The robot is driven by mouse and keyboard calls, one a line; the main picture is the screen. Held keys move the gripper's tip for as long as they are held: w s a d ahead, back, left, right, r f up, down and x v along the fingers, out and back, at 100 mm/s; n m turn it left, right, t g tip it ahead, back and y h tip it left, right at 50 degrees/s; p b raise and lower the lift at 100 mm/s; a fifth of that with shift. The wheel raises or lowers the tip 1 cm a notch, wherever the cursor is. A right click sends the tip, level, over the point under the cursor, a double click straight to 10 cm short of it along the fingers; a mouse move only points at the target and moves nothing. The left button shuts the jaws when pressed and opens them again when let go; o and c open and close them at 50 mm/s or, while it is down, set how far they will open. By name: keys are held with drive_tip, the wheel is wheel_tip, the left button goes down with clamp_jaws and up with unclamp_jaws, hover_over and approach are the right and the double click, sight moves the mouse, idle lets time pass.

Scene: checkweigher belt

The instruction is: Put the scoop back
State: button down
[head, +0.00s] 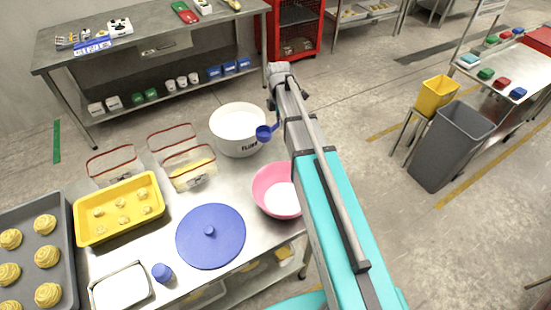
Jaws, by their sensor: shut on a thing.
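A blue scoop (264,133) hangs at the right rim of a white tub (240,147) marked as flour. The open tub holds white powder. My gripper (273,104) is shut on the scoop's handle, above and right of the tub. The arm partly hides the fingers. The scoop's bowl overlaps the tub's right edge in the picture; I cannot tell whether it touches the rim. A round blue lid (225,246) with a knob lies flat on the steel table in front of the tub.
A pink bowl (262,183) with white powder stands right of the lid, close to my arm. Clear red-rimmed containers (190,176), a yellow tray (84,230) with dough pieces and a small blue-topped item (162,272) stand left on the table (162,238).

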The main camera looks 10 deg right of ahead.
drive_tip(key=s+d+f+b, duration=0.1)
drive_tip(key=s, duration=1.1)
drive_tip(key=shift+s+f, duration=0.15)
drive_tip(key=shift+d, duration=0.1)
drive_tip(key=w+d+f+b, duration=0.1)
drive_tip(key=w+f+b, duration=0.1)
drive_tip(key=w, duration=0.2)
drive_tip(key=w+d+f+b, duration=0.1)
drive_tip(key=w+f+b, duration=0.2)
drive_tip(key=w+d+f+b, duration=0.1)
drive_tip(key=w+f+b, duration=0.2)
drive_tip(key=w, duration=0.1)
drive_tip(key=shift+w, duration=0.3)
drive_tip(key=shift+w+d+f+b, duration=0.15)
drive_tip(key=shift+w+f+b, duration=0.35)
drive_tip(key=shift+w+b, duration=0.1)
